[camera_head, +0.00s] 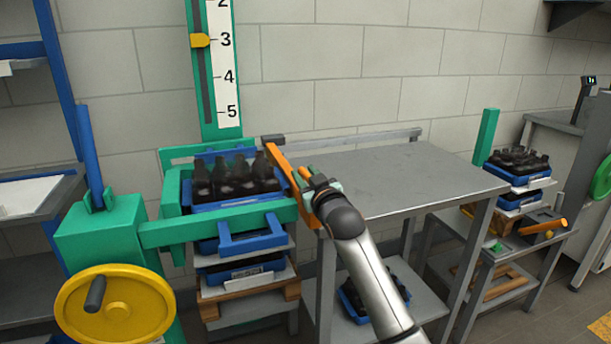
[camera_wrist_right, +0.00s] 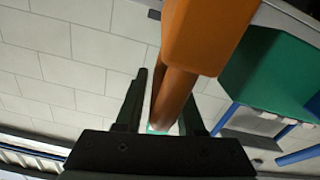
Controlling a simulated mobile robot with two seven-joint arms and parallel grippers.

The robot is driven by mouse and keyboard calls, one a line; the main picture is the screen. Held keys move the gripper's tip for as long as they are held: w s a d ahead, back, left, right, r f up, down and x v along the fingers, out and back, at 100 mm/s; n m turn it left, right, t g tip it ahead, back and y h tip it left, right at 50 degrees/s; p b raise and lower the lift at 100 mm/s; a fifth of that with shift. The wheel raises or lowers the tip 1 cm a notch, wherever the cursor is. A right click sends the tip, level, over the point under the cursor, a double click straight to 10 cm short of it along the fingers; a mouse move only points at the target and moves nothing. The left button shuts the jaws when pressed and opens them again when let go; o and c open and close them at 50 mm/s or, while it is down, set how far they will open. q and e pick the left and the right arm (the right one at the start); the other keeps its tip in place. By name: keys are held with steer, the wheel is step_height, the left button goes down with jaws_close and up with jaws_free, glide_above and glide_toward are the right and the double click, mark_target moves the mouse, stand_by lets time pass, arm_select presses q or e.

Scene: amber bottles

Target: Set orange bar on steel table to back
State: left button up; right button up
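The orange bar (camera_head: 280,165) lies along the left edge of the steel table (camera_head: 400,170), beside the green frame. A short round orange handle stands out from it. In the wrist view the bar shows as a large orange block (camera_wrist_right: 205,35) with the round handle (camera_wrist_right: 175,95) below it. My right gripper (camera_head: 318,186) is at the handle, above the table's left side. In the wrist view its dark fingers (camera_wrist_right: 165,105) stand on either side of the handle. I cannot tell whether both touch it. My left gripper is not in view.
A blue crate of dark bottles (camera_head: 230,180) stands in the green frame (camera_head: 175,230), left of the table. A yellow handwheel (camera_head: 115,305) is at front left. The tabletop right of my arm is bare. More bottle crates (camera_head: 520,165) stand at right.

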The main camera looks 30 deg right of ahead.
jaws_close()
stand_by(1.1)
